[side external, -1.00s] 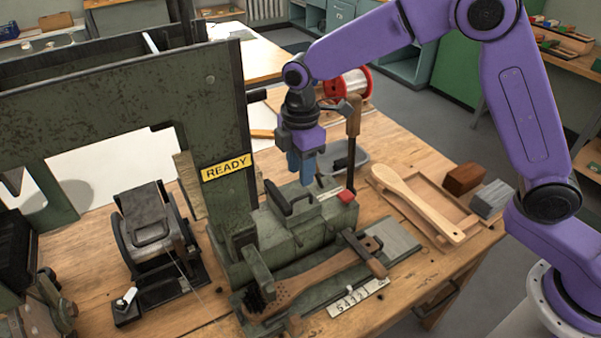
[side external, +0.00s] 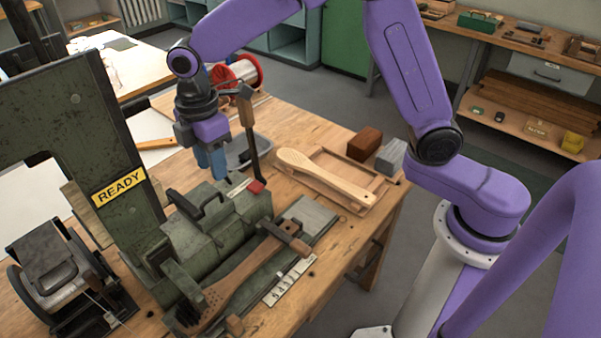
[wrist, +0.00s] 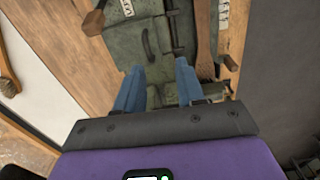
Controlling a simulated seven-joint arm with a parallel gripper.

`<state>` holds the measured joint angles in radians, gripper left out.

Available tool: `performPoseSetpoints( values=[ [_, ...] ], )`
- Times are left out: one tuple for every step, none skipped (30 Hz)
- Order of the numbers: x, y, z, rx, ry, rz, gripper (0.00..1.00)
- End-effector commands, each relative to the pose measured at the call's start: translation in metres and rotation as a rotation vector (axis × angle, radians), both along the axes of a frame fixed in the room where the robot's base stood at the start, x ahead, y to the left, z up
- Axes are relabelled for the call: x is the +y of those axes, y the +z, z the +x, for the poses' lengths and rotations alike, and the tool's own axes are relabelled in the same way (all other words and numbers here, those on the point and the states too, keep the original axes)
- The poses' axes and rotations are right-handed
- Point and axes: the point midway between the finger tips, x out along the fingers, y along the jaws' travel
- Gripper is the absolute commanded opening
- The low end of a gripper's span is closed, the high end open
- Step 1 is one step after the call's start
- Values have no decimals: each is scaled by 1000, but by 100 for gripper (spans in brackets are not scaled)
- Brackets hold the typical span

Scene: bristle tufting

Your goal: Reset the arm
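The block's handle (wrist: 147,42) lies just beyond the fingertips there. A wooden brush (side external: 240,270) with dark bristles at its near end lies in the fixture in front of the block. The sign on the machine's upright reads READY (side external: 119,187).
A wooden paddle-shaped blank (side external: 320,175) lies on a tray (side external: 352,168) at the right of the bench. Brown (side external: 364,143) and grey (side external: 391,156) blocks stand behind it.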

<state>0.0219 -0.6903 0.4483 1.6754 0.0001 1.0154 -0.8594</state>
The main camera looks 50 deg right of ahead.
Motion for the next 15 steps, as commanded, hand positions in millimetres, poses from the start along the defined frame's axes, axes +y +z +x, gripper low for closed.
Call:
performPoseSetpoints(
  values=[
    [-6, 5, -12, -2, -16, 2, 38],
    [-10, 8, -20, -3, -29, 3, 38],
    [-15, 11, -31, -4, -45, 4, 38],
    [-19, 14, -39, -5, -58, 6, 38],
    [-23, 16, -47, -5, -70, 6, 38],
    [-29, 18, -58, -5, -88, 7, 38],
    [-33, 20, -66, -6, -101, 8, 38],
    [-38, 22, -75, -6, -113, 8, 38],
    [-44, 24, -86, -6, -131, 9, 38],
    [-49, 25, -94, -6, -144, 9, 38],
    [-55, 26, -103, -6, -157, 10, 38],
    [-62, 27, -114, -7, -175, 12, 38],
    [-67, 28, -122, -8, -187, 14, 38],
    [-73, 29, -131, -8, -199, 14, 38],
    [-80, 30, -142, -8, -217, 15, 38]
  ],
)
